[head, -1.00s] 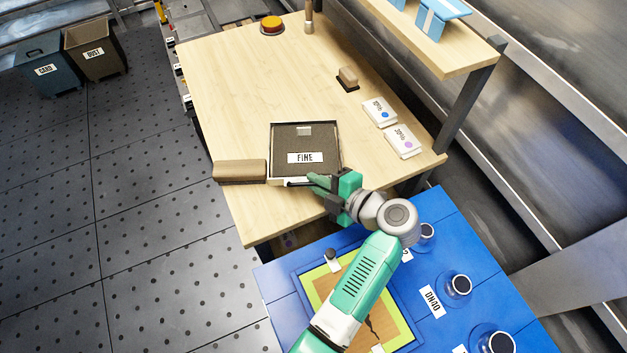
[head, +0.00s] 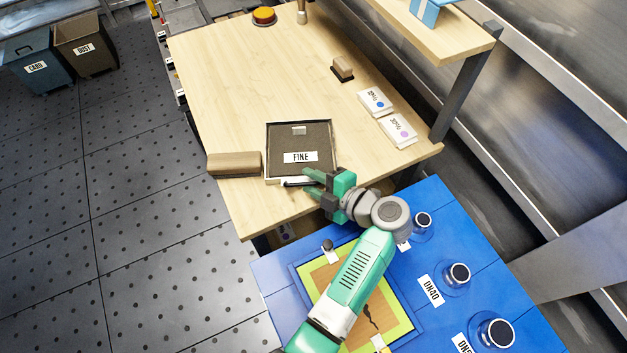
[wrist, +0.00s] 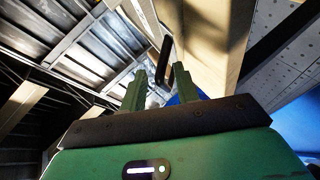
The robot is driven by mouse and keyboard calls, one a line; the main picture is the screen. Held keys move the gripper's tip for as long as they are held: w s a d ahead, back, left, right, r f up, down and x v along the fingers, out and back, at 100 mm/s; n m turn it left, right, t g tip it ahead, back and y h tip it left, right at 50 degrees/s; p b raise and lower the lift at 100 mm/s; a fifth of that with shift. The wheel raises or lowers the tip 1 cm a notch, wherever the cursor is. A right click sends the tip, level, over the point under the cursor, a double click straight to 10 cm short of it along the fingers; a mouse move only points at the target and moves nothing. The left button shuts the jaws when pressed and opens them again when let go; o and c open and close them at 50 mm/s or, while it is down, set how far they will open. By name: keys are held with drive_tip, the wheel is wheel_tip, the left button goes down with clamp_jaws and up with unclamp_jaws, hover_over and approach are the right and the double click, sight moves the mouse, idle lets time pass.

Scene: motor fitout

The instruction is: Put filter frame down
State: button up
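The filter frame (head: 302,140) is a dark square panel with a pale front edge and a white FINE label. It lies flat on the wooden table near its front edge. Its black handle (head: 298,184) sticks out at the front. My gripper (head: 308,182) is open at the handle, with one green finger on each side in the head view. In the wrist view, the fingers (wrist: 160,85) stand apart and a black bar, apparently the handle (wrist: 165,62), shows between and beyond their tips. I cannot tell whether a finger touches it.
A brown block (head: 234,163) lies just left of the frame. White cards (head: 398,130) and a small brush-like block (head: 342,69) lie to the right. A blue bench (head: 440,235) with jars is in front. The table's middle is clear.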

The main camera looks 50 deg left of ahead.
drive_tip(key=v, duration=1.2)
drive_tip(key=shift+p, duration=0.35)
drive_tip(key=w+d+r+m+t+h, duration=0.2)
drive_tip(key=w+d+r+m+t, duration=0.1)
drive_tip(key=w+r+m+t, duration=0.25)
drive_tip(key=w+d+r+m+t+h, duration=0.1)
drive_tip(key=w+d+r+m+t, duration=0.2)
drive_tip(key=r+m, duration=0.45)
drive_tip(key=w+d+r+m+t+h, duration=0.2)
drive_tip(key=w+r+m+t, duration=0.15)
drive_tip(key=r+t, duration=0.35)
drive_tip(key=s+d+r+m+t+h, duration=0.3)
drive_tip(key=s+d+r+m+t, duration=0.1)
drive_tip(key=r, duration=0.6)
drive_tip(key=s+d+r+m+t+h, duration=0.2)
drive_tip(key=s+d+r+m+t, duration=0.2)
drive_tip(key=s+r+m, duration=0.3)
drive_tip(key=s+d+r+m+t+h, duration=0.3)
drive_tip(key=s+d+r+m+t, duration=0.1)
drive_tip(key=r, duration=0.9)
drive_tip(key=shift+s+d+r+m+h, duration=0.25)
drive_tip(key=shift+s+d+m, duration=0.35)
drive_tip(key=shift+m, duration=0.65)
drive_tip(key=shift+s+a+f+t, duration=0.1)
drive_tip(key=shift+a+t, duration=0.05)
drive_tip(key=shift+t, duration=0.1)
